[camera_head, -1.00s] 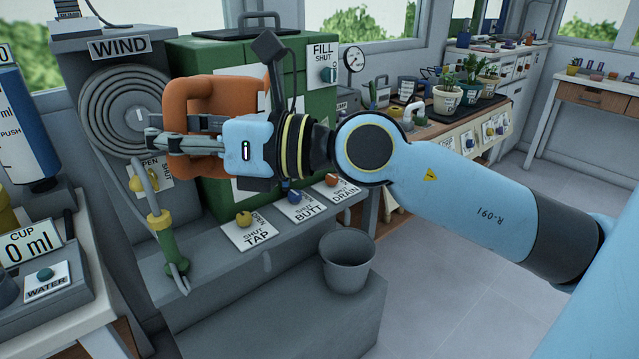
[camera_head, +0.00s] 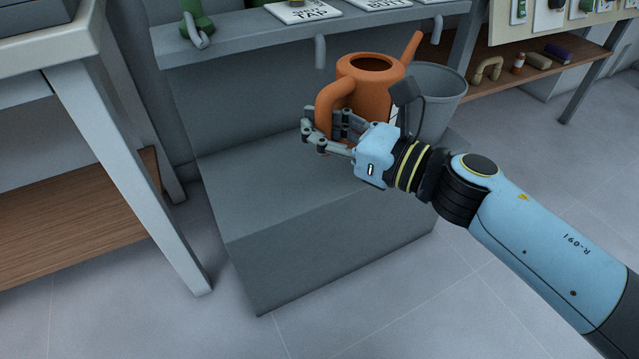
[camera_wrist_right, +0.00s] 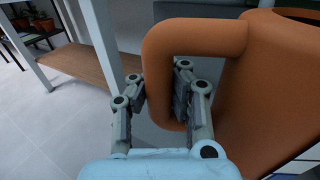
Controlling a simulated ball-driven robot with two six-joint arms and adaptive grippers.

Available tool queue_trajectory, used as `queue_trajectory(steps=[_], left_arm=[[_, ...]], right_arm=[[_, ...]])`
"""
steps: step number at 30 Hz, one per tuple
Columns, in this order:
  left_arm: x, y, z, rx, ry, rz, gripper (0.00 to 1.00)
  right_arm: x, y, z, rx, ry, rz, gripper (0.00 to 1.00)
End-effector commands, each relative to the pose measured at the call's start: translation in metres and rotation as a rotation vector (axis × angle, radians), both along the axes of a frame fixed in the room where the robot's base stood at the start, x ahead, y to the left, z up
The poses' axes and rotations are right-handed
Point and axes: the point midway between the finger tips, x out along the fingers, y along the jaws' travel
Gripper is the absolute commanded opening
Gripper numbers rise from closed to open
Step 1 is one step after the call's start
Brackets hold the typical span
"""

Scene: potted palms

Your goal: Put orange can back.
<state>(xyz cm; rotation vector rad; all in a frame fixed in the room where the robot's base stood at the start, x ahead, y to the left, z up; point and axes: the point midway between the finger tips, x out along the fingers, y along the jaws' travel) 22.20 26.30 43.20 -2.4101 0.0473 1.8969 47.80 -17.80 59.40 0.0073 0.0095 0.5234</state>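The orange can (camera_head: 369,88) is a watering can with a loop handle on its left and a spout pointing up and right in the head view. It is upright over the grey step (camera_head: 290,185), in front of the grey bucket. My right gripper (camera_head: 322,133) is shut on the can's handle. In the right wrist view its fingers (camera_wrist_right: 160,100) lie on both sides of the handle, with the orange can (camera_wrist_right: 270,85) to the right. The can's base is hidden behind my gripper, so I cannot tell if it touches the step. My left gripper is not in view.
The grey bucket (camera_head: 436,100) stands close behind and right of the can. A grey shelf (camera_head: 270,35) with labels and downward spouts is above. A white-legged table (camera_head: 125,150) stands at left. The front and left of the step are clear.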

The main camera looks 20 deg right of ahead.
Motion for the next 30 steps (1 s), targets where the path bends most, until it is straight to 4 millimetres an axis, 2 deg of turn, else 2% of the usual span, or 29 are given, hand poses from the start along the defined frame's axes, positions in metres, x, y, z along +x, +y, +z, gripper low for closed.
queue_trajectory(steps=[1,3,8,11,14,22,27,30], left_arm=[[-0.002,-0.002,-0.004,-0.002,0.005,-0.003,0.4],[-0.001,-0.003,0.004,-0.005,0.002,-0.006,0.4],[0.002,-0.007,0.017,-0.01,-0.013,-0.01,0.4],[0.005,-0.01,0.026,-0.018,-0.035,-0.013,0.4],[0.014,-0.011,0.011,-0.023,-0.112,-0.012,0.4],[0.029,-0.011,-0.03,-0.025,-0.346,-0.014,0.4],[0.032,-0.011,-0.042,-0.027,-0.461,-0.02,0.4],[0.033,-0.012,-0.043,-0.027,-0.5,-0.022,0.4]], right_arm=[[0.0,0.001,-0.023,-0.002,0.003,-0.003,0.0],[0.0,0.003,-0.034,-0.008,-0.002,-0.007,0.0],[0.01,0.005,-0.048,-0.015,-0.013,-0.012,0.0],[0.029,0.008,-0.06,-0.014,-0.015,-0.013,0.0],[0.052,0.012,-0.076,-0.015,-0.013,-0.011,0.0],[0.095,0.019,-0.102,-0.016,-0.013,-0.011,0.0],[0.114,0.022,-0.112,-0.016,-0.013,-0.011,0.0],[0.116,0.022,-0.114,-0.017,-0.013,-0.011,0.0]])
